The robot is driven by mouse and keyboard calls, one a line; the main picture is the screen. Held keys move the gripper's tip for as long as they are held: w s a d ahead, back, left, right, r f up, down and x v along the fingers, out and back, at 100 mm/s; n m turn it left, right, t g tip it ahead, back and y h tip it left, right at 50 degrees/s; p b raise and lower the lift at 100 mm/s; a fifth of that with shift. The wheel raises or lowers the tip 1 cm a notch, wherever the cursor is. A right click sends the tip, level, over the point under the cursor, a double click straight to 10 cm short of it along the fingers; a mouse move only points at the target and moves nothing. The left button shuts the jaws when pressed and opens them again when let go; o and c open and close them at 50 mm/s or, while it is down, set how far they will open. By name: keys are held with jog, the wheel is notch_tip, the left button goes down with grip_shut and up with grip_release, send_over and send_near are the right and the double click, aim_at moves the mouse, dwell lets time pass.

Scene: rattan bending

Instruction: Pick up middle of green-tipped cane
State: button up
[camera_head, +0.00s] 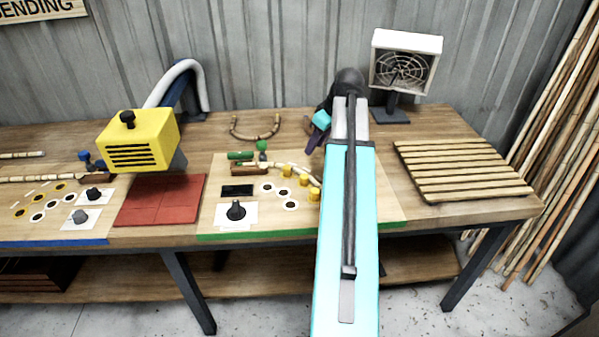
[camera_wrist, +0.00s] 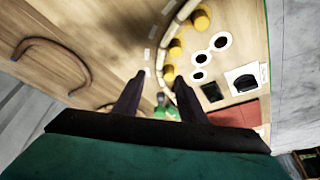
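A pale jointed cane (camera_head: 290,168) lies in a gentle curve on the green-edged board, running from a brown clamp block (camera_head: 256,170) past several yellow pegs (camera_head: 303,180). The cane also shows in the wrist view (camera_wrist: 160,50), curving along the pegs toward the gap between my fingers. Its green tip cannot be made out clearly. My gripper (camera_head: 308,150) is over the bench behind the cane's right part. In the wrist view, its dark fingers (camera_wrist: 160,76) are apart with nothing clearly held. Whether they touch the cane cannot be told. My arm hides the cane's right end.
A green-knobbed fixture (camera_head: 262,146) stands by the clamp block. A bent brown cane (camera_head: 255,136) lies behind. A yellow machine (camera_head: 139,141) and red pad (camera_head: 160,200) are left. A slatted rack (camera_head: 465,170) and fan (camera_head: 405,62) are right.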

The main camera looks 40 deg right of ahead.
jog(key=shift+d+f, duration=0.1)
jog(key=shift+f, duration=0.05)
jog(key=p, duration=0.2)
send_near(301, 171)
jog(key=shift+x, duration=1.4)
jog(key=shift+d, duration=0.15)
jog(key=shift+f, duration=0.15)
jog(key=shift+p+x, duration=0.7)
jog(key=shift+x, duration=0.5)
jog(key=shift+p+x, duration=0.3)
jog(key=shift+x, duration=0.95)
grip_shut()
